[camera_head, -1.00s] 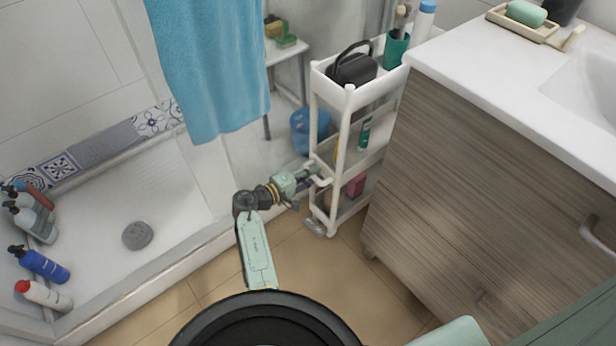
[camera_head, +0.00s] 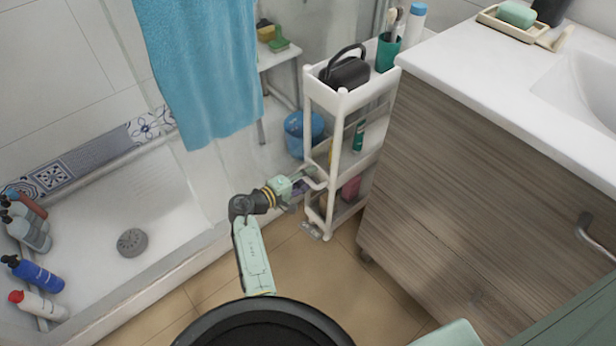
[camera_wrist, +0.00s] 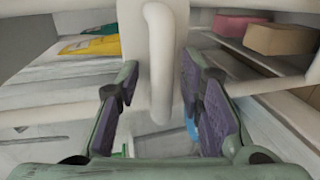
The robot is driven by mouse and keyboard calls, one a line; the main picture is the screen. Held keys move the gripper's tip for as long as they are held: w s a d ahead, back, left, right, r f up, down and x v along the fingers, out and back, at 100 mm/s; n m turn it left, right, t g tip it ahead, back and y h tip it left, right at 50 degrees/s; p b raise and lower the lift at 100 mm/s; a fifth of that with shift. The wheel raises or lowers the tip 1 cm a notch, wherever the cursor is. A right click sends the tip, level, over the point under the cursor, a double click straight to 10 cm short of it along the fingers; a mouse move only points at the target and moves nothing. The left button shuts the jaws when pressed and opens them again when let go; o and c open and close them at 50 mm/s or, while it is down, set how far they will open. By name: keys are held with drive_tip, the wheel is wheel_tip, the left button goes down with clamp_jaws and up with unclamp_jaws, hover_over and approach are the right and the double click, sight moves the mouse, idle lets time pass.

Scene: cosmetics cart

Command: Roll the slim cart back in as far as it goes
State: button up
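The slim cart (camera_head: 337,168) is a white, tiered trolley standing pulled out beside the wooden vanity, its front end sticking out past the vanity's front. A white handle bar shows upright in the wrist view (camera_wrist: 162,60), with cart shelves behind it. My gripper (camera_head: 308,186) is at the cart's front end, at mid to lower height. In the wrist view, its two dark-padded fingers (camera_wrist: 160,85) stand either side of the handle. A gap shows on the left of the handle; the right finger is close to it, and I cannot tell whether it touches.
The wooden vanity (camera_head: 440,190) bounds the cart on the right. A shower tray (camera_head: 160,200) with a raised edge lies to the left. A blue bin (camera_head: 303,135) and a small stool (camera_head: 277,58) stand behind left. The cart carries a black bag (camera_head: 345,72) and a green cup (camera_head: 387,52).

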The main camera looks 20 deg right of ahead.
drive_tip(key=v, duration=1.2)
